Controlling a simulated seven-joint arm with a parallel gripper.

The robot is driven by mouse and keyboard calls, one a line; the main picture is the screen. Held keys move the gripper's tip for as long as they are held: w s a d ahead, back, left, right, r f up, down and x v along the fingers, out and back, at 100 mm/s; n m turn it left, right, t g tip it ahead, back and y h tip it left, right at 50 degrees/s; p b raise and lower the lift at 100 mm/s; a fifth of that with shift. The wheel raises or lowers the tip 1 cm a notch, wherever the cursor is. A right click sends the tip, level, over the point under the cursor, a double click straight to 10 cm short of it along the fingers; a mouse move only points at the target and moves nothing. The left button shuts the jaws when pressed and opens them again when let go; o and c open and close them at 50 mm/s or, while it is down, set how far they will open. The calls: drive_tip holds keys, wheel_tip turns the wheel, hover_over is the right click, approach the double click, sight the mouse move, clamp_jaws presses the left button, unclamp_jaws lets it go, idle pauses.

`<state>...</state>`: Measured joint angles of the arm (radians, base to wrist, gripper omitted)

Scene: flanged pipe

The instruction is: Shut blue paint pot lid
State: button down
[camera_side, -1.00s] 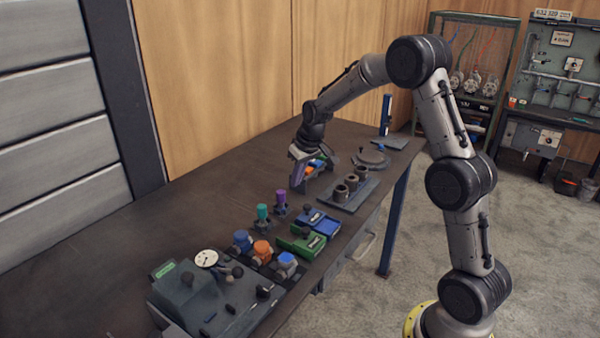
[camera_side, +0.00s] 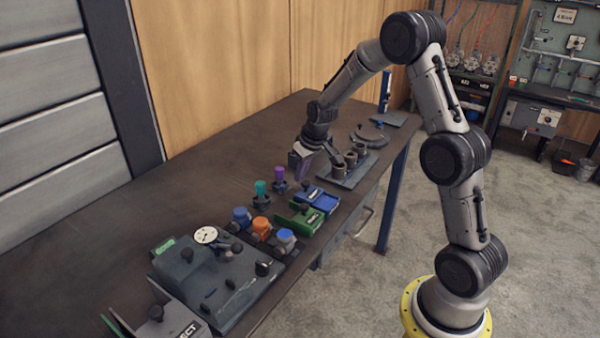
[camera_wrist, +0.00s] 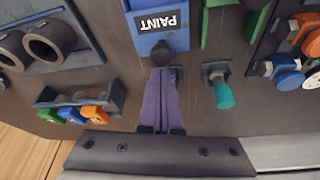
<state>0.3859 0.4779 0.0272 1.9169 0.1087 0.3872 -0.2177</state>
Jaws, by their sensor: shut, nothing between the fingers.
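The blue paint pot (camera_side: 318,200) is a low blue box with a dark knob, standing on the bench between the green pot and the row of pipe rings. A dark knob (camera_wrist: 160,50) lies just beyond my fingertips. My gripper (camera_wrist: 160,75) has its purple-grey fingers together and empty. In the side view my gripper (camera_side: 299,176) is just behind the blue pot. Whether it touches the knob, and how far the lid is open, I cannot tell.
A teal peg (camera_wrist: 222,92) stands right of my fingers; a purple peg (camera_side: 279,174) stands close to my gripper. A green pot (camera_side: 304,218) sits beside the blue one. Pipe rings (camera_wrist: 48,42) and a rack of coloured blocks (camera_wrist: 88,114) lie left in the wrist view.

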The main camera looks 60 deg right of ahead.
sight(314, 192)
drive_tip(key=shift+s, duration=0.1)
drive_tip(key=shift+s, duration=2.9)
drive_tip(key=shift+f, duration=0.1)
